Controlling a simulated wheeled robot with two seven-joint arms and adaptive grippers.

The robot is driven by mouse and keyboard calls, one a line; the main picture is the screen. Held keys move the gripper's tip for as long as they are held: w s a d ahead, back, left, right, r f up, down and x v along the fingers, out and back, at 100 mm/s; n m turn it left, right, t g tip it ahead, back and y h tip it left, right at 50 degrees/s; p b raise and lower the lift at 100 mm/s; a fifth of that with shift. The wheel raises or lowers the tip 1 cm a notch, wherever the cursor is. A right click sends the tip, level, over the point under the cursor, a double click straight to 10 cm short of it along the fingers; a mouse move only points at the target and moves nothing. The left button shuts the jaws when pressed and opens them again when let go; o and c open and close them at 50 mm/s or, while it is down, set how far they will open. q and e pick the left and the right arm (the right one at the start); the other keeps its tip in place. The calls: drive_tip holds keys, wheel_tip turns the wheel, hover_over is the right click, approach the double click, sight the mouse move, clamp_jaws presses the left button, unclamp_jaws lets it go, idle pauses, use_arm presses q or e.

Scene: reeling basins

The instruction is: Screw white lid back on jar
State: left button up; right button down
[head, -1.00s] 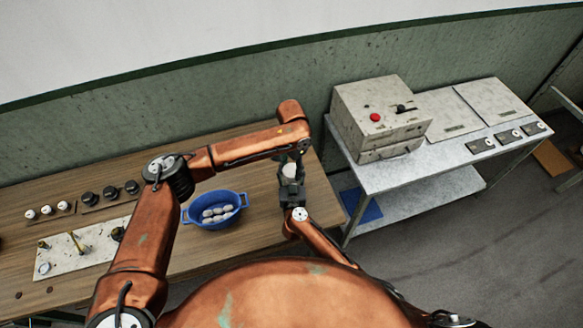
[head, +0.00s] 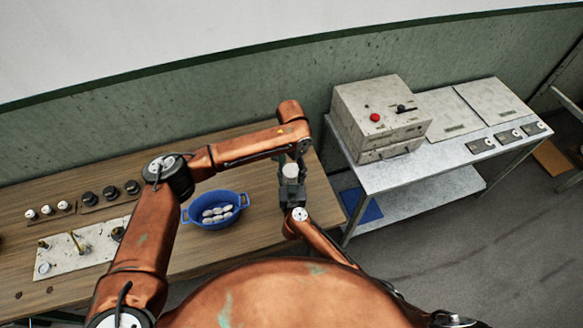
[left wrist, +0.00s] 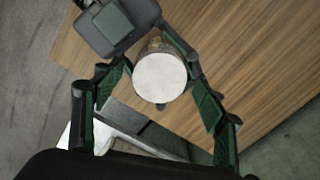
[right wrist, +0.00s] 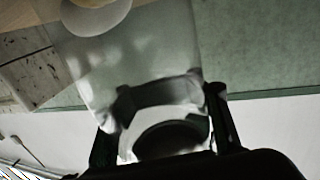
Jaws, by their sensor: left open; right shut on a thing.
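The jar (right wrist: 140,60) is see-through in the right wrist view. My right gripper (head: 291,190) is shut on it and holds it upright above the right end of the table. The white lid (head: 291,170) sits on top of the jar; it also shows as a round white disc in the left wrist view (left wrist: 160,78). How tightly it sits I cannot tell. My left gripper (left wrist: 153,65) is open, with its green-padded fingers on either side of the lid and jar. In the head view its arm reaches over from the left, just above the lid.
A blue basin (head: 238,207) with several pale cocoons stands left of the jar on the wooden table (head: 160,150). Dark and white knobs and a metal plate (head: 85,248) lie farther left. A grey table with a metal box (head: 375,110) stands to the right, across a gap.

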sight(291, 181)
use_arm(q)
drive_tip(key=shift+r, duration=0.1)
wheel_tip(291, 181, up, 12)
idle(0.5)
use_arm(e)
drive_tip(key=c, duration=1)
unclamp_jaws()
drive_tip(key=shift+o, duration=0.2)
drive_tip(key=s, duration=1.2)
drive_tip(key=shift+d, duration=0.25)
